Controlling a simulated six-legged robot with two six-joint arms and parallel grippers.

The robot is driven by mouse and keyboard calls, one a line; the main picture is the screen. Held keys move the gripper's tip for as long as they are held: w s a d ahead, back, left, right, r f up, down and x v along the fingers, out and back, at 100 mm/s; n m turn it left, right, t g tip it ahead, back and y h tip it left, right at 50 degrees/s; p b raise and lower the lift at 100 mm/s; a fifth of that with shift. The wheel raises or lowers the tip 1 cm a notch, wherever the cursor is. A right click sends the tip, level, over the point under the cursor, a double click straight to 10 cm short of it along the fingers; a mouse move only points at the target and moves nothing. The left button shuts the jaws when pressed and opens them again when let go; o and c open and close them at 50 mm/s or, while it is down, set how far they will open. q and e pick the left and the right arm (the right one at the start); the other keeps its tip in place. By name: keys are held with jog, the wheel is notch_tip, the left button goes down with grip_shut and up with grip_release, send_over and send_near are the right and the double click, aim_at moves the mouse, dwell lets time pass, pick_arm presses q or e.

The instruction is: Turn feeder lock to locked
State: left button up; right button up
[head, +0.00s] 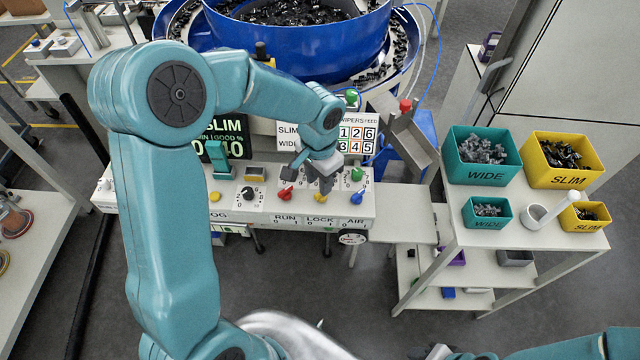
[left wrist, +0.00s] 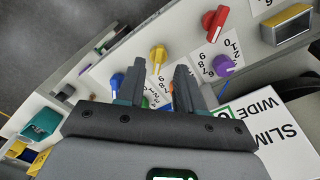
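The feeder lock is the yellow knob (head: 321,197) above the LOCK label on the white control panel (head: 230,212). It also shows in the left wrist view (left wrist: 158,54), just beyond the fingertips. I cannot tell which mark it points to. My left gripper (head: 324,187) hangs over the panel, just behind the yellow knob. In the left wrist view its two fingers (left wrist: 160,78) stand apart with nothing gripped, and the yellow knob is not between the pads. My right gripper (head: 438,352) shows only in part at the bottom edge, and its fingers are unclear.
A red knob (head: 286,193) is left of the yellow one, a blue knob (head: 357,197) right, and a green knob (head: 357,174) behind the blue. A purple knob (left wrist: 223,65) shows near the fingers. The blue bowl (head: 300,40) stands behind; bins stand on the right table.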

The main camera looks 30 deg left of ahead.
pick_arm(q)
jog(key=f, duration=0.2)
jog(key=w+f, duration=0.1)
jog(key=shift+d, duration=0.3)
jog(key=shift+s+a+f, duration=0.1)
jog(key=shift+s+f, duration=0.05)
jog(key=shift+f, duration=0.1)
jog(key=shift+s+a, duration=0.15)
jog(key=shift+s, duration=0.15)
jog(key=shift+w+d+f, duration=0.1)
jog(key=shift+w+d, duration=0.1)
jog(key=shift+w, duration=0.15)
jog(key=shift+c, duration=0.6)
jog(key=c, duration=0.5)
jog(key=shift+s+a, duration=0.1)
grip_shut()
